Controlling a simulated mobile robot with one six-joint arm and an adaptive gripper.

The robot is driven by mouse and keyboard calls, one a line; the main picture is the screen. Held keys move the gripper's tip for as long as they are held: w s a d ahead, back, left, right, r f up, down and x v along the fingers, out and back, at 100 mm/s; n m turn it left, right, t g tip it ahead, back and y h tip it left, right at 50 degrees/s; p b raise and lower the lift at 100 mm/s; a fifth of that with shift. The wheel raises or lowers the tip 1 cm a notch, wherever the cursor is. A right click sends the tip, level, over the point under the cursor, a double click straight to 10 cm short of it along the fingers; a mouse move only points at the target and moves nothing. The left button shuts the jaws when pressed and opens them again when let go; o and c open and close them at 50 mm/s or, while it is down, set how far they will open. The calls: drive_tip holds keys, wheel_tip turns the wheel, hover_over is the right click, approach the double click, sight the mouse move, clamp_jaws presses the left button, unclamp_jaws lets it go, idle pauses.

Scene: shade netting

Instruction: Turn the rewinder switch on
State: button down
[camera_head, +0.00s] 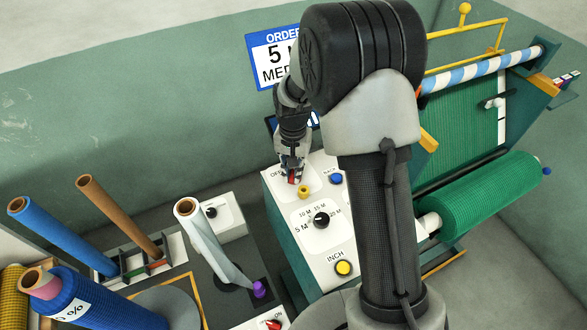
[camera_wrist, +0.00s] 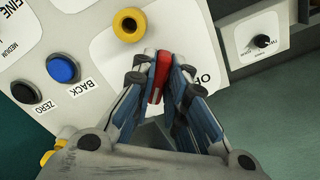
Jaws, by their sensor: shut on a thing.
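The red switch lever (camera_wrist: 158,76) stands on the white control panel (camera_head: 292,215), beside a label that appears to read OFF and is partly hidden by my fingers. My gripper (camera_head: 291,178) is over the far left corner of the panel. In the wrist view my gripper (camera_wrist: 158,68) is shut on the red lever, with a fingertip on each side. The foot of the lever and part of its plate are hidden by the fingers.
Beside the lever is a yellow ring-shaped knob (camera_wrist: 129,24). A blue BACK button (camera_wrist: 63,68) and a black ZERO button (camera_wrist: 26,92) are near. A black dial (camera_head: 321,220) and yellow INCH button (camera_head: 344,268) lie nearer. A green net roll (camera_head: 485,195) is right.

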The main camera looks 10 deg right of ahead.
sight(293, 172)
drive_tip(key=shift+m, duration=0.5)
drive_tip(key=c, duration=1.6)
unclamp_jaws()
wheel_tip(293, 172, up, 12)
